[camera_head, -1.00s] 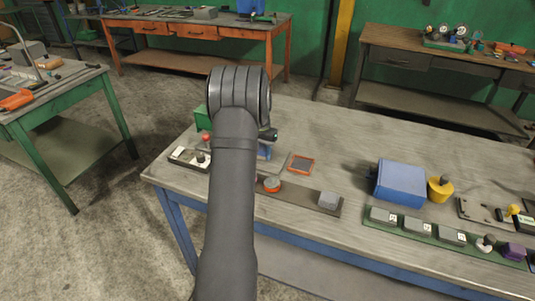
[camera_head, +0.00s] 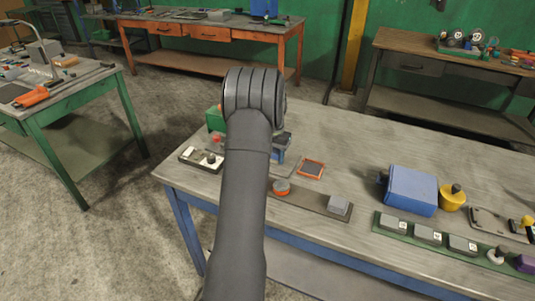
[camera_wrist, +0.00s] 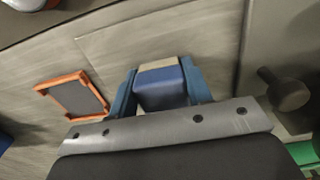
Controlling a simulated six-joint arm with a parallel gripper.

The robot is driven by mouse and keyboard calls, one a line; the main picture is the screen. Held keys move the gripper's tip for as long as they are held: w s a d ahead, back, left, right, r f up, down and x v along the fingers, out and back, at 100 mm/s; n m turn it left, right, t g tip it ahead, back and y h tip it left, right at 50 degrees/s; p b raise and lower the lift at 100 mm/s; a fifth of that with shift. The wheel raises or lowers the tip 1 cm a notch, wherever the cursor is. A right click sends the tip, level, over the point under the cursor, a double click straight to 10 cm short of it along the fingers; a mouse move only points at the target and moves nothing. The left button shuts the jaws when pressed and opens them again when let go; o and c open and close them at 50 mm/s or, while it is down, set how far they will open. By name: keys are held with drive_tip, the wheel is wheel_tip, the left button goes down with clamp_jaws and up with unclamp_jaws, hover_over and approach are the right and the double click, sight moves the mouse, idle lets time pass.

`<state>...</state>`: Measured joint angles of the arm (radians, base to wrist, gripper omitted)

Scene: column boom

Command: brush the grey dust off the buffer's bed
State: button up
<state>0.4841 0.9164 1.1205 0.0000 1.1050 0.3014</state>
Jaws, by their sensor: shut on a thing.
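My gripper (camera_wrist: 160,88) is shut on a blue block-like piece with a pale tan end, probably the brush (camera_wrist: 160,92). The blue fingers are on its two sides. The tan end points away from my gripper, over the bench; I cannot tell whether it touches anything. In the head view my arm hides most of my gripper. A small orange-framed dark square (camera_wrist: 76,96) lies left of the held piece; it also shows in the head view (camera_head: 311,169). I cannot tell for certain which thing is the buffer's bed, and no grey dust stands out.
A brown strip (camera_head: 314,201) with an orange round piece and a grey block lies near the bench's front edge. A blue machine (camera_head: 410,190) and a yellow piece (camera_head: 452,197) stand to the right. A dark knob (camera_wrist: 287,90) rises close right of the fingers.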

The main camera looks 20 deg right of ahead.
sight(286, 165)
drive_tip(key=shift+s+d, duration=1.65)
drive_tip(key=shift+s, duration=0.05)
drive_tip(key=shift+s+d+r, duration=0.1)
wheel_tip(286, 165, up, 8)
